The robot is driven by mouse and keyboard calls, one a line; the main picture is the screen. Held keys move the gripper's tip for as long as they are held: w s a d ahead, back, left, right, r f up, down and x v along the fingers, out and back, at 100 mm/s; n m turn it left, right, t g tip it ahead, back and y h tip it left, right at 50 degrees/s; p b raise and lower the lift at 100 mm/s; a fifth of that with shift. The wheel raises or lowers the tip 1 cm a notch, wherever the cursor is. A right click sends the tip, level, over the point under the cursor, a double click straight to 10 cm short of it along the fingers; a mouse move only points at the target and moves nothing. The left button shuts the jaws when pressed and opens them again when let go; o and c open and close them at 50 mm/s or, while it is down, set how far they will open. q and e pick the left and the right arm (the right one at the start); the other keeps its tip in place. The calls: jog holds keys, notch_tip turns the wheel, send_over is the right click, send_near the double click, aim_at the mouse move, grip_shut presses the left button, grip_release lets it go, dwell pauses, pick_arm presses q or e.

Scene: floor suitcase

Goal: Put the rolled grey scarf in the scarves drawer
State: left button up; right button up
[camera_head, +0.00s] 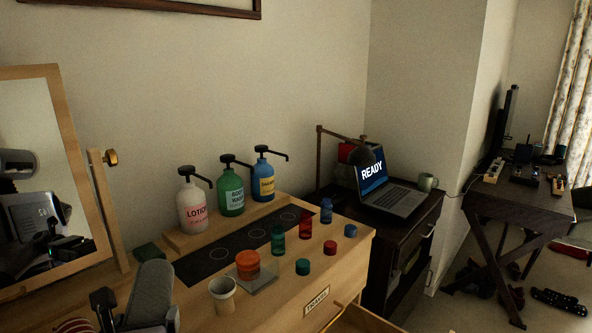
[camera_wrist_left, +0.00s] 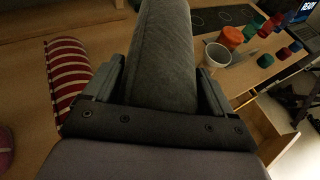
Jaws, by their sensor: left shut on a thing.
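The rolled grey scarf (camera_head: 153,288) is a thick grey roll, standing tilted at the lower left of the head view. My left gripper (camera_head: 140,309) is shut on it, above the wooden dresser top. In the left wrist view the scarf (camera_wrist_left: 162,55) rises between both fingers of the gripper (camera_wrist_left: 158,90). A drawer (camera_head: 362,321) stands pulled out at the bottom edge of the head view. It also shows at the right of the left wrist view (camera_wrist_left: 272,128). I cannot read a scarves label on it. My right gripper is not in view.
A red-and-white striped roll (camera_wrist_left: 68,78) lies beside the scarf. A white cup (camera_head: 223,296), an orange jar (camera_head: 248,264), small bottles and caps, and pump bottles (camera_head: 195,208) stand on the dresser. A label reading TRAVEL (camera_head: 316,300) is on its front. A mirror (camera_head: 45,170) stands left.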

pick_arm(q)
jog(key=s+d+f+m+h, duration=0.1)
jog(key=s+d+m+h, duration=0.2)
jog(key=s, duration=0.3)
jog(key=shift+d+f+t+h, duration=0.3)
jog(key=shift+h, duration=0.2)
jog(key=shift+s, duration=0.1)
jog(key=shift+s+a, duration=0.1)
jog(key=shift+a, duration=0.05)
